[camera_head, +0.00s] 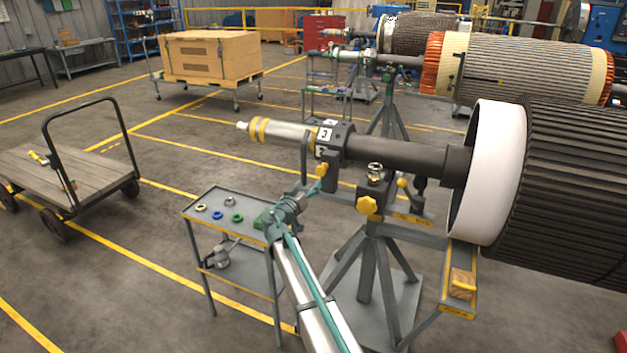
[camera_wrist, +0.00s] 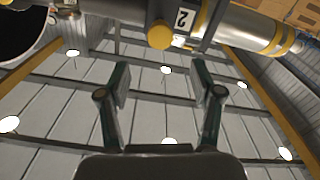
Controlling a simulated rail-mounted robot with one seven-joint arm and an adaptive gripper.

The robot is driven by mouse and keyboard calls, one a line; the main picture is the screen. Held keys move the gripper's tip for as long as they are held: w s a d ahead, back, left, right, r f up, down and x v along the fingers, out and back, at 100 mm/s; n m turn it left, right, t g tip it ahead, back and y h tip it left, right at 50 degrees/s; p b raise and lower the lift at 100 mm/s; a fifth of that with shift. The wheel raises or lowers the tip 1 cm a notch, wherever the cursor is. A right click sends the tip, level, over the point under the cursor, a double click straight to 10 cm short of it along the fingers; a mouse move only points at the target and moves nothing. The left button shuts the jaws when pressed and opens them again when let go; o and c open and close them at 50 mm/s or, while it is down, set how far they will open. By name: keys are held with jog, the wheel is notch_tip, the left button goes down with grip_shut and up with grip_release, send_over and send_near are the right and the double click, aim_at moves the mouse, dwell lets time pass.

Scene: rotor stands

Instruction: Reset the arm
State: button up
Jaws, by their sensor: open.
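My arm (camera_head: 305,290) reaches up from the bottom of the head view, between the small tool cart and the front rotor stand. My gripper (camera_head: 314,190) is at its end, just below the clamp block (camera_head: 328,142) on the rotor shaft. In the wrist view my gripper (camera_wrist: 162,78) points upward with its two fingers spread apart. Nothing is between the fingers. Beyond them are the shaft (camera_wrist: 122,8), a yellow knob (camera_wrist: 160,35) and a label reading 2 (camera_wrist: 183,18). In the head view the fingertips are small and partly blend with the stand.
The front rotor (camera_head: 575,190) rests with its shaft (camera_head: 405,155) over a grey stand (camera_head: 368,260). A tool cart (camera_head: 208,240) with coloured rings stands left of my arm. A flat trolley (camera_head: 85,180) is farther left. Open floor (camera_head: 110,290) lies at lower left.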

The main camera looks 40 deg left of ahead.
jog(key=shift+v, duration=0.75)
